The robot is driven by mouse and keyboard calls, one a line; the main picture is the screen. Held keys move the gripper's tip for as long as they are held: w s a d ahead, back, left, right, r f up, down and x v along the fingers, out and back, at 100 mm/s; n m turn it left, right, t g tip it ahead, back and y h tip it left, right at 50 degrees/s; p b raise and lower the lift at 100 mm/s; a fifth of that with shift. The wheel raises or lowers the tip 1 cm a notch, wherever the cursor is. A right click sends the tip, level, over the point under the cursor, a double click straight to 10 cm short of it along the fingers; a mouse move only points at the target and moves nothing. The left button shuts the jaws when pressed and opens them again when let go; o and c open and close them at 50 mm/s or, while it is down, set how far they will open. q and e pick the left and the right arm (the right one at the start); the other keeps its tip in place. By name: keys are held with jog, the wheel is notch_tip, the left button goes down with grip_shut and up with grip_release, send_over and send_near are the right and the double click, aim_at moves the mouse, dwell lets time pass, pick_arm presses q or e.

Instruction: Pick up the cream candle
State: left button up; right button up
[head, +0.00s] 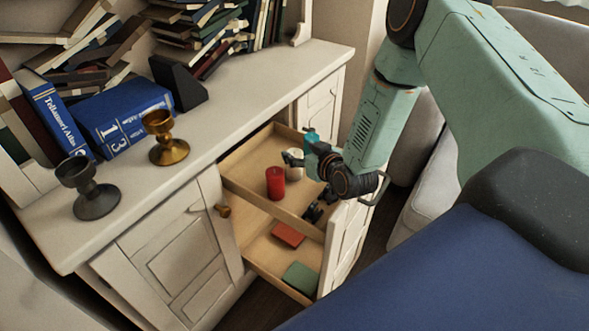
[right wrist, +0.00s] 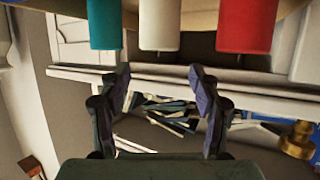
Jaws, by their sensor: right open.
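The cream candle (head: 295,164) stands in the upper open drawer (head: 250,195), partly hidden behind my right gripper (head: 306,170). It is between a red candle (head: 276,184) and a teal candle (head: 311,136). In the right wrist view the cream candle (right wrist: 160,25) shows beyond the gap between the fingertips of my open, empty right gripper (right wrist: 158,76). The teal candle (right wrist: 105,25) and the red candle (right wrist: 246,25) flank it there. No finger visibly touches the cream candle. My left gripper is not in view.
A lower open drawer (head: 262,250) holds a red block (head: 288,234) and a green block (head: 300,278). The white cabinet top (head: 235,105) carries a brass goblet (head: 166,140), a dark goblet (head: 88,190) and blue books (head: 118,118). A pale sofa (head: 415,165) is at right.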

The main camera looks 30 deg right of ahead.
aim_at(297, 156)
jog(key=f, duration=0.1)
jog(key=w+f, duration=0.1)
jog(key=w+f+b, duration=0.1)
jog(key=shift+w+d+f, duration=0.15)
jog(key=shift+w+f, duration=0.1)
jog(key=shift+f, duration=0.05)
jog(key=shift+w, duration=0.25)
jog(key=shift+w+f+b, duration=0.1)
jog(key=shift+w+b, duration=0.35)
jog(key=b+x, duration=0.1)
jog(key=x, duration=0.3)
jog(key=shift+f, duration=0.15)
jog(key=shift+s+r, duration=0.2)
jog(key=shift+r, duration=0.1)
jog(key=shift+c, duration=0.2)
jog(key=shift+w+f, duration=0.2)
jog(key=c, duration=0.5)
jog(key=shift+s+r, duration=0.15)
jog(key=c, duration=0.4)
grip_shut()
